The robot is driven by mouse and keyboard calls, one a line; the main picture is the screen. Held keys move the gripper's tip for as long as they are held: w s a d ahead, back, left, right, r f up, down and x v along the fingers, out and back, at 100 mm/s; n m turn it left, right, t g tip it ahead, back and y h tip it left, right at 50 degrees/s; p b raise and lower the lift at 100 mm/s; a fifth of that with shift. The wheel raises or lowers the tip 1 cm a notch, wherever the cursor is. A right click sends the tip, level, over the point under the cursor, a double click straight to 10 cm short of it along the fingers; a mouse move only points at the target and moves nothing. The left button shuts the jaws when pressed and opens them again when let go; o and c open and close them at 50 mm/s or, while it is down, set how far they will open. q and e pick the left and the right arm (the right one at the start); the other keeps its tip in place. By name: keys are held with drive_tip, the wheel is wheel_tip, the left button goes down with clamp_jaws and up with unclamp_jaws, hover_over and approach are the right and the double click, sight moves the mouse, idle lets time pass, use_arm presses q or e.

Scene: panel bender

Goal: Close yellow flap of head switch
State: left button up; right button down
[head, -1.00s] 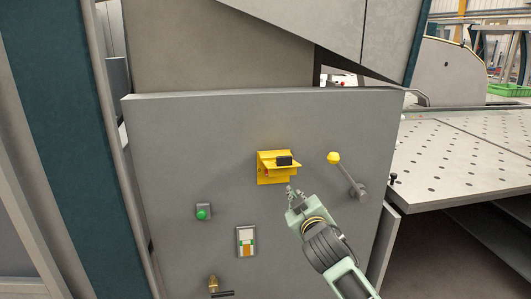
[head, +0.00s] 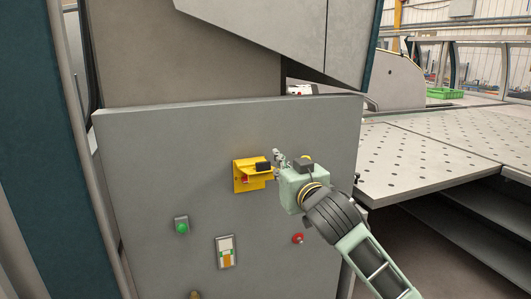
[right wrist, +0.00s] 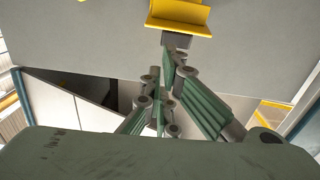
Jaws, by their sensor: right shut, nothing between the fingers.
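The yellow head switch housing (head: 242,184) is mounted on the grey panel. Its yellow flap (head: 259,174) sticks out from the panel, open, with a black block (head: 263,167) at its outer part. A bit of red shows under the flap. My right gripper (head: 278,157) is shut and empty, just right of the flap at about its height. In the right wrist view the yellow flap (right wrist: 180,17) is at the top, and the shut fingertips (right wrist: 172,58) are close to the dark block (right wrist: 177,40). I cannot tell whether they touch. My left gripper is not in view.
A green button (head: 182,227), a white-and-orange switch plate (head: 226,252) and a red knob (head: 298,239) are on the same grey panel (head: 140,180). A perforated table (head: 420,160) stands to the right.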

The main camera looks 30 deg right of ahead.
wheel_tip(320, 180, up, 5)
drive_tip(key=s+a, duration=0.2)
drive_tip(key=r+p, duration=0.1)
drive_tip(key=p, duration=0.4)
hover_over(259, 170)
drive_tip(key=d, duration=0.2)
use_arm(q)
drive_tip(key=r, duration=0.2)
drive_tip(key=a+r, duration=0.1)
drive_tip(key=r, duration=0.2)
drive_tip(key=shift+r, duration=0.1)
use_arm(e)
drive_tip(key=shift+t, duration=0.4)
drive_tip(key=f, duration=0.1)
drive_tip(key=s+f, duration=0.1)
drive_tip(key=f, duration=0.2)
drive_tip(key=shift+s+a, duration=0.35)
drive_tip(key=shift+s, duration=0.05)
